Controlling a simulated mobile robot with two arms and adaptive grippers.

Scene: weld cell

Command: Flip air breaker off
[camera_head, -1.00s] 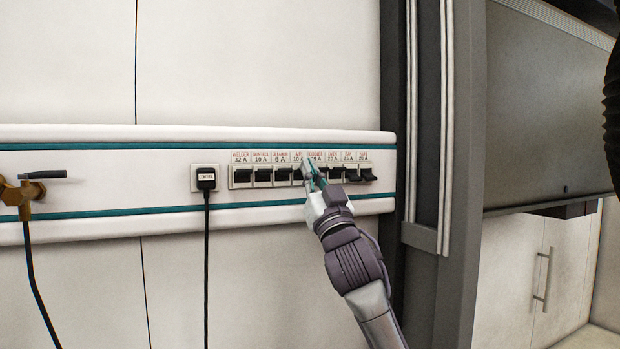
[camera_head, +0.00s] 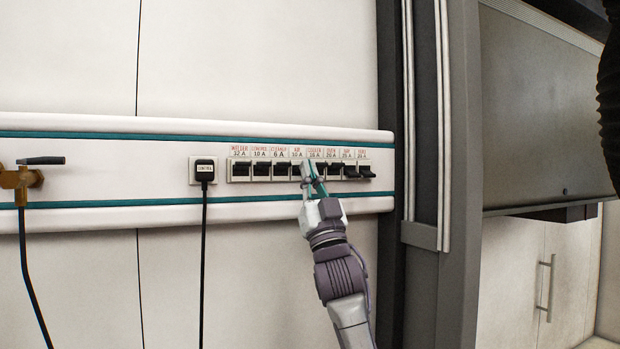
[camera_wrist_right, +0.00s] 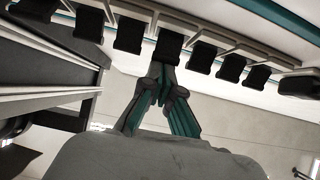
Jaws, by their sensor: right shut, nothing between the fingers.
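The air breaker (camera_head: 296,170) is the fourth black switch from the left in the row on the white wall rail, under the label AIR 10 A. My right gripper (camera_head: 309,172) is shut and empty at its right side, partly covering it and the cooler breaker beside it. In the right wrist view, the closed fingertips (camera_wrist_right: 162,76) are right by the air breaker's black lever (camera_wrist_right: 168,47), overlapping its lower edge. Whether they touch it I cannot tell. The lever's exact position is hard to read in the head view. My left gripper is not in view.
Neighbouring breakers stand close on both sides; the two rightmost levers (camera_head: 359,172) sit differently from those at left. A black control plug (camera_head: 205,170) with a hanging cable is left of the row. A brass valve (camera_head: 20,180) is far left. A grey post (camera_head: 422,120) stands right.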

